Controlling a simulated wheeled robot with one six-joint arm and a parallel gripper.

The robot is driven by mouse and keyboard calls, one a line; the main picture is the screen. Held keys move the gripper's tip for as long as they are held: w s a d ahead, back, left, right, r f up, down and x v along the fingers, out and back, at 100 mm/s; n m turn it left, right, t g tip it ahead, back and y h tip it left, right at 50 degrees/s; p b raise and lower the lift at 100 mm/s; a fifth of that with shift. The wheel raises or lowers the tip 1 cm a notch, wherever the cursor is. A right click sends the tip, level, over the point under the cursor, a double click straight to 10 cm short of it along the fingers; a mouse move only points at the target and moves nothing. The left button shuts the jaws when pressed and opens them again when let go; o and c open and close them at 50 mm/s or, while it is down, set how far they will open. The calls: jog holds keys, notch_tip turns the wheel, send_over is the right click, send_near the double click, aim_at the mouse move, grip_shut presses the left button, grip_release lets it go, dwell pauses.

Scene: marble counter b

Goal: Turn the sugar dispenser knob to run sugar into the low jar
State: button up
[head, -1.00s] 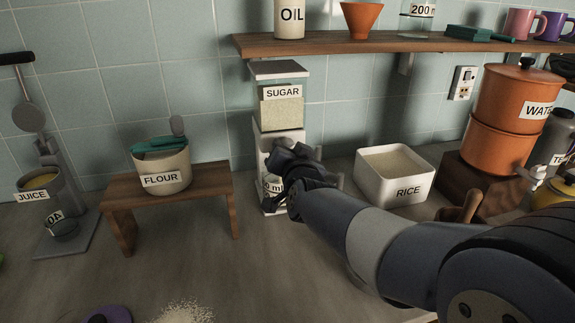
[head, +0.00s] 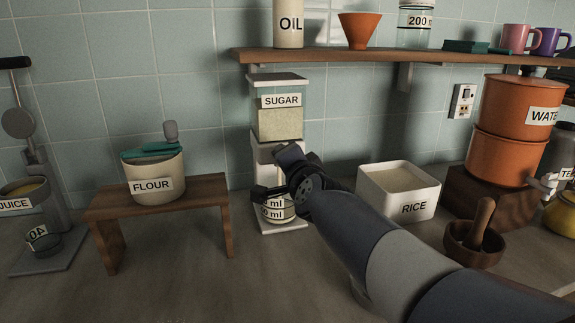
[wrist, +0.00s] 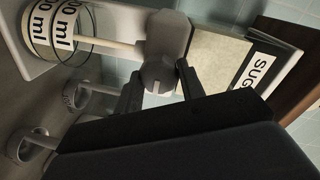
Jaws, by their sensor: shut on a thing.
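The sugar dispenser (head: 281,122) stands upright against the tiled wall, with pale sugar in its clear, labelled hopper. My gripper (wrist: 158,88) is shut on the grey round knob (wrist: 157,72), one dark finger on each side. In the head view my gripper (head: 276,172) is in front of the dispenser and hides the knob. The low jar (head: 279,211), clear with "ml" marks, stands on the dispenser's foot under the spout; it also shows in the wrist view (wrist: 57,32). A pale stream (wrist: 105,43) runs from the spout into the jar.
A flour pot (head: 157,180) on a wooden stand (head: 213,200) is left. A rice box (head: 425,195), mortar (head: 473,247) and orange water pot (head: 503,140) are right. A wooden shelf (head: 440,50) hangs above. The front-left counter is clear.

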dwell(0.3)
jog(key=o, duration=1)
jog(key=p+v, duration=0.3)
jog(key=v, duration=0.7)
jog(key=shift+s+d, duration=0.15)
jog(key=shift+s, duration=0.25)
jog(key=shift+w+f, duration=0.1)
jog(key=shift+w, duration=0.05)
